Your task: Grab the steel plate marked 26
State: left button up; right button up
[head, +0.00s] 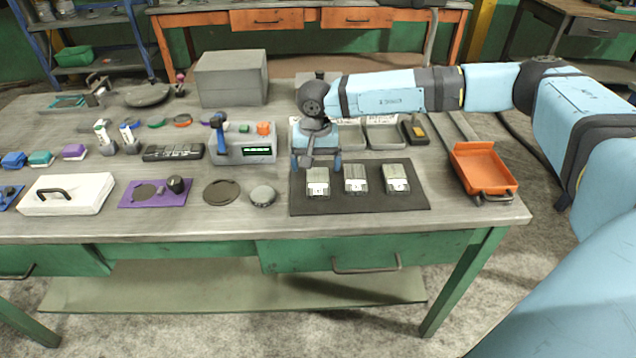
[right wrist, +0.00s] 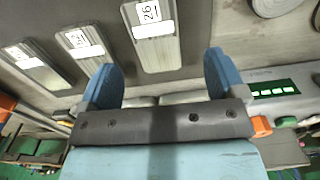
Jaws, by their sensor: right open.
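The steel plate marked 26 (right wrist: 158,54) lies flat on a dark mat (head: 305,207), its white label facing up. In the head view it is the leftmost plate (head: 317,178) of a row of three. My right gripper (head: 316,164) is open and points down above this plate, with nothing held. In the right wrist view the plate's near part lies between the two blue fingers (right wrist: 160,76), and the fingers appear clear of it. The middle plate (head: 355,178) and the right plate (head: 396,177) carry other labels, hard to read. My left gripper is not in view.
A grey device with a green display (head: 244,150) stands left of the mat. Grey trays (head: 384,134) sit behind it. An orange tray (head: 483,168) is at the table's right edge. A round grey puck (head: 262,195) lies just left of the mat.

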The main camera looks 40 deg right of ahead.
aim_at(318, 180)
jog(key=f, duration=0.5)
jog(key=shift+d+f, duration=0.15)
jog(key=shift+d, duration=0.15)
jog(key=c, duration=1.4)
